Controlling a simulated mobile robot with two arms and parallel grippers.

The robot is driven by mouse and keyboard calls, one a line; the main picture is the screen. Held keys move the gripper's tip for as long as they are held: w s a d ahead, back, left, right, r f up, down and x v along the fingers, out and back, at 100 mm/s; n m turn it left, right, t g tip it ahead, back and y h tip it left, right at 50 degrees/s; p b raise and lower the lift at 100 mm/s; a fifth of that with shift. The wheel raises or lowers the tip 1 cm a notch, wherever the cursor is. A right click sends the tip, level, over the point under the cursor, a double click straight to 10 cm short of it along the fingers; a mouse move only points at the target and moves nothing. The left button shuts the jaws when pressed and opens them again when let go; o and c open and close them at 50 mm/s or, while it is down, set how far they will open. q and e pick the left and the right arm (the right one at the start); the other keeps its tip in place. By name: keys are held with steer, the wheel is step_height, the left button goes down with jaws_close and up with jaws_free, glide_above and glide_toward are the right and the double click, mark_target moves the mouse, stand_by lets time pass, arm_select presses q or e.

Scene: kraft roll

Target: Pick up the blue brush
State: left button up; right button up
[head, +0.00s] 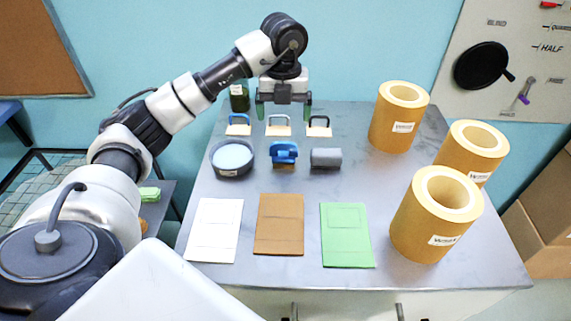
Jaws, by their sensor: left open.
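The blue brush (238,127) lies at the left of a row of three on the grey table, towards its back edge. It has a blue loop handle and a pale, cream-coloured lower part. A white-grey brush (278,127) is in the middle of the row and a black brush (319,129) at the right. My left gripper (284,108) points down behind the row, its green fingertips wide apart and nothing seen between them. It is to the right of the blue brush and apart from it. My right gripper is out of view.
In front of the row are a round dark dish (232,158), a blue tool (284,153) and a grey roller (326,158). White, brown and green sheets (347,235) lie nearer. Large kraft rolls (437,215) stand at right. A dark jar (239,97) stands at back left.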

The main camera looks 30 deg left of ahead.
mark_target(284, 144)
arm_select(q)
steer(key=shift+w+f+b, duration=0.1)
steer(key=shift+f+b, duration=0.2)
steer(key=shift+f, duration=0.75)
step_height(284, 144, down, 4)
steer(key=shift+f+p, duration=0.2)
steer(key=shift+p, duration=0.5)
steer(key=shift+f+p, duration=0.45)
steer(key=shift+f, duration=0.15)
steer(key=f, duration=0.1)
steer(key=f+p, duration=0.1)
steer(key=f, duration=0.1)
steer(key=shift+s+d+f+p, duration=0.1)
steer(key=shift+s+f+p, duration=0.2)
steer(key=shift+f, duration=0.4)
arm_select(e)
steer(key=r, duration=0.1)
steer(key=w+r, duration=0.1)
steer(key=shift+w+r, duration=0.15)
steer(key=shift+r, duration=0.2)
arm_select(q)
steer(key=shift+c, duration=0.3)
steer(key=c, duration=1)
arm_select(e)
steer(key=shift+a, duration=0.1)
